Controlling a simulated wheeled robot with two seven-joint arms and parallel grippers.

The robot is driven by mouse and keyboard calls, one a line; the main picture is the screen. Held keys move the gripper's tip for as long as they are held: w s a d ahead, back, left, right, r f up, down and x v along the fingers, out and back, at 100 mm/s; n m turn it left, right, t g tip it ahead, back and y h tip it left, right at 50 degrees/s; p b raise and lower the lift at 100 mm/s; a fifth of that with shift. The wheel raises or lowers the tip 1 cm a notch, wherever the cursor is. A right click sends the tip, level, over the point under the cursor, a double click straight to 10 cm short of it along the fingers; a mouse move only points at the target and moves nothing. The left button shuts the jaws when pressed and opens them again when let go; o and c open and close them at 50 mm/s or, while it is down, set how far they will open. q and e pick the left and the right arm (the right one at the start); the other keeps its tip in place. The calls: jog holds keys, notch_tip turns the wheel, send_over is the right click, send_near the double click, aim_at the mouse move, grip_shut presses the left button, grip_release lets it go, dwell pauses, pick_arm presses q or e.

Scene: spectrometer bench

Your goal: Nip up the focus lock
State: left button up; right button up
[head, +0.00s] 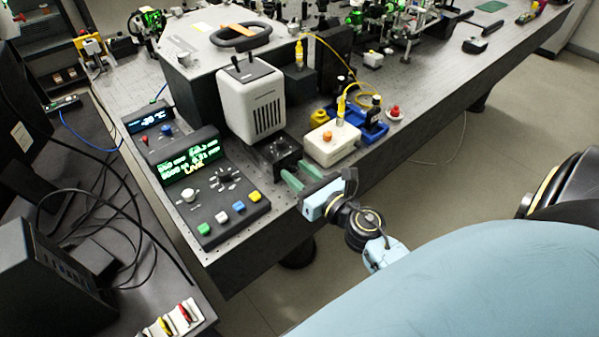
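My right gripper (298,175) reaches in from the lower right at the front edge of the bench. Its two green fingers are apart with a gap between them, and I see nothing held. The fingertips are close to a small black block (284,157) with a knob on top, in front of a pale grey vented housing (252,104). I cannot tell for sure which part is the focus lock; it may be on this small block. Whether the fingers touch the block is unclear. My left gripper is not in view.
A black control console (215,190) with green display and coloured buttons lies left of the gripper. A cream box (330,143) with an orange knob stands right of the block. Open floor lies in front.

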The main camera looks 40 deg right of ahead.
grip_shut()
